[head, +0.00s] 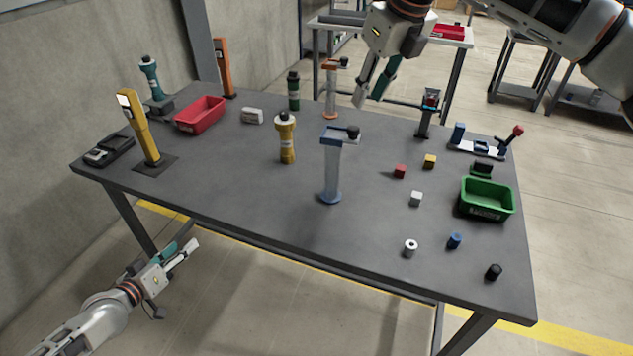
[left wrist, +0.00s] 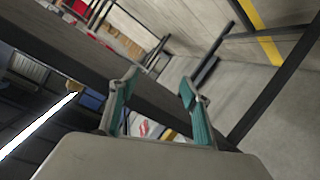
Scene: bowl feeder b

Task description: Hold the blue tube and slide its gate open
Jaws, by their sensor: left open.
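The blue tube (head: 332,172) stands upright near the middle of the table. It has a pale, see-through body, a blue foot and a blue top piece with a black knob (head: 353,132) on its right side. My left gripper (head: 190,255) is low in front of the table's front left edge, far from the tube. It is open and empty, and its parted fingers show in the left wrist view (left wrist: 157,100). My right gripper (head: 368,98) hangs over the back of the table, above and behind the tube. Its fingers are apart with nothing between them.
Yellow bottle (head: 286,142) stands left of the tube, an orange-topped tube (head: 331,92) behind. Red bin (head: 200,116) and yellow post (head: 142,130) are at left. Small blocks and a green bin (head: 487,200) are at right. The table (head: 255,215) is clear in front.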

